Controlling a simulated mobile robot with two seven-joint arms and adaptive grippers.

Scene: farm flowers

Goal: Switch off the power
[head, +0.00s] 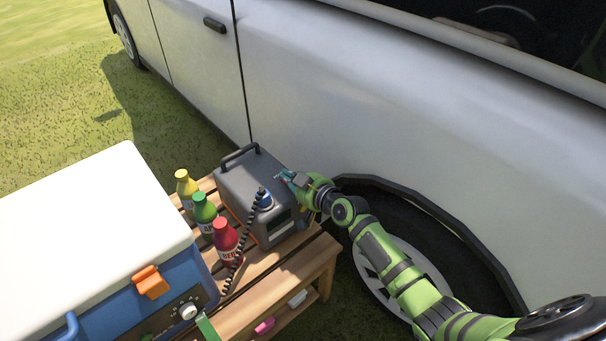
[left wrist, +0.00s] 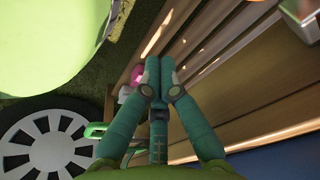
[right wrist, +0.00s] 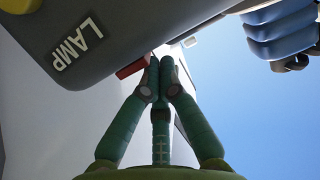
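A grey power box (head: 245,181) with a black handle stands on the wooden bench. A blue plug (head: 263,199) with a coiled black cord sits at its front. My right gripper (head: 282,175) is at the box's right side, its fingers together. In the right wrist view, the box (right wrist: 105,30) bears the label LAMP. A small red switch (right wrist: 130,68) sticks out from its edge, right beside my right fingertips (right wrist: 160,62); I cannot tell whether they touch. My left gripper (left wrist: 160,62) is shut and empty by the bench's slats.
Yellow (head: 186,187), green (head: 204,211) and red (head: 226,241) bottles stand left of the box on the bench (head: 300,264). A white-lidded blue cooler (head: 95,230) is at the left. A silver car (head: 320,90) is close behind. Pink (head: 264,325) and white (head: 297,299) items lie below the benchtop.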

